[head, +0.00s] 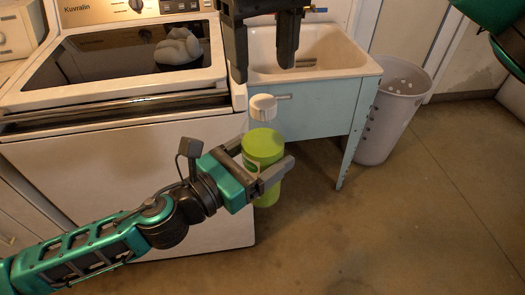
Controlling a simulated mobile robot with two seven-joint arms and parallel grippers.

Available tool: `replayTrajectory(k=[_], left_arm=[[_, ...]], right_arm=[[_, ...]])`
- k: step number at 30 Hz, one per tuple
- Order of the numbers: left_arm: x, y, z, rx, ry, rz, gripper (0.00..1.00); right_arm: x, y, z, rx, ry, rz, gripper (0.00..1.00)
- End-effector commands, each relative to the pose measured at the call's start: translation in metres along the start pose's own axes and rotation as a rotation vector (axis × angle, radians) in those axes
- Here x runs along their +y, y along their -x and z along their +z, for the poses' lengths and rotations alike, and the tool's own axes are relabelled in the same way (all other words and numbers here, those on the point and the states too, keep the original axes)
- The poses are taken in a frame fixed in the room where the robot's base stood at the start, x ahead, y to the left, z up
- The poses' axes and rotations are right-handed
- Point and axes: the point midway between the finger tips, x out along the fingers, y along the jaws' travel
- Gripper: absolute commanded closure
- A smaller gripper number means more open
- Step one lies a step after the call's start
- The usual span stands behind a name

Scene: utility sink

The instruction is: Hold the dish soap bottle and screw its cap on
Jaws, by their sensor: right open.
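The dish soap bottle (264,147) is green with a pale label and stands upright in my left gripper (267,152), whose fingers close around its sides. A small white cap (263,107) shows just above the bottle's top, with a narrow gap between them in the picture. My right gripper (264,72) comes down from the top edge, fingers pointing down and spread apart. It is open, and the cap shows below its fingertips, not between them. I cannot tell what supports the cap.
A white washing machine (130,145) stands at the left, with a grey object (178,48) on its glass lid. The floor at lower right is clear.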

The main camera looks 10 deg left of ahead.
Motion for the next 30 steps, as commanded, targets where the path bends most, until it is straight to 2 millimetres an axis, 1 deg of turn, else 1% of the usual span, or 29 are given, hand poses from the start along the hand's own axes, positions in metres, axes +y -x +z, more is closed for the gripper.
replayTrajectory(k=[3, 12, 15, 18, 21, 24, 30], left_arm=[[0.0, 0.0, 0.002, -0.004, -0.001, -0.001, 1.0], [0.0, 0.0, 0.002, -0.004, -0.001, -0.001, 1.0], [0.0, 0.0, 0.002, -0.004, -0.001, -0.001, 1.0], [0.0, 0.0, 0.002, -0.004, -0.001, -0.001, 1.0], [0.0, 0.0, 0.002, -0.004, -0.001, -0.001, 1.0], [0.0, 0.0, 0.002, -0.004, -0.001, -0.001, 1.0], [0.0, 0.0, 0.002, -0.004, -0.001, -0.001, 1.0]], right_arm=[[0.001, 0.004, 0.0, 0.001, 0.217, 0.002, 0.39], [0.001, 0.012, 0.0, 0.001, 0.774, 0.001, 0.39], [0.0, 0.014, 0.0, 0.003, 0.93, -0.001, 0.39], [0.001, 0.016, 0.0, 0.004, 1.051, -0.001, 0.39], [0.001, 0.017, 0.0, 0.004, 1.133, -0.001, 0.39], [0.001, 0.018, 0.0, 0.004, 1.177, -0.002, 0.39], [0.001, 0.018, 0.0, 0.004, 1.194, -0.002, 0.39]])
